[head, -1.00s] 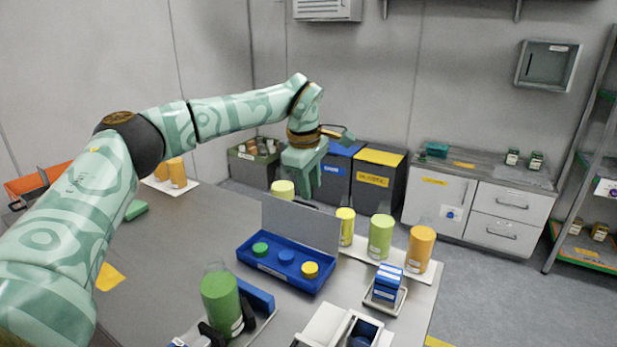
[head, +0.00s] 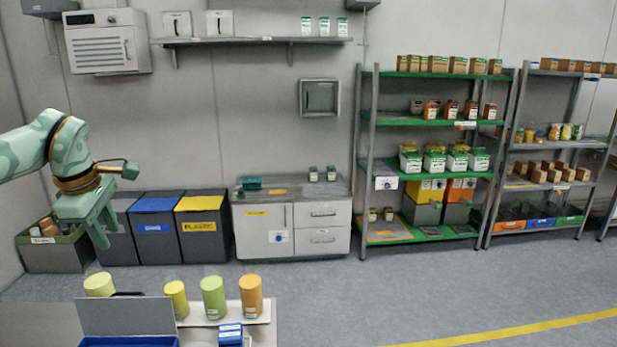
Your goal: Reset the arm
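My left arm comes in from the left in the head view. Its green gripper (head: 98,226) hangs fingers down in front of the bins, above and behind the table's far left part. Nothing shows held in it. My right gripper is outside the view.
The table (head: 262,330) is at the bottom left, with green, yellow and orange cylinders (head: 213,297), a blue tray (head: 128,341) and its grey lid (head: 127,316). Bins (head: 153,230), a cabinet (head: 291,222) and shelving (head: 437,160) line the wall. The floor at right is clear.

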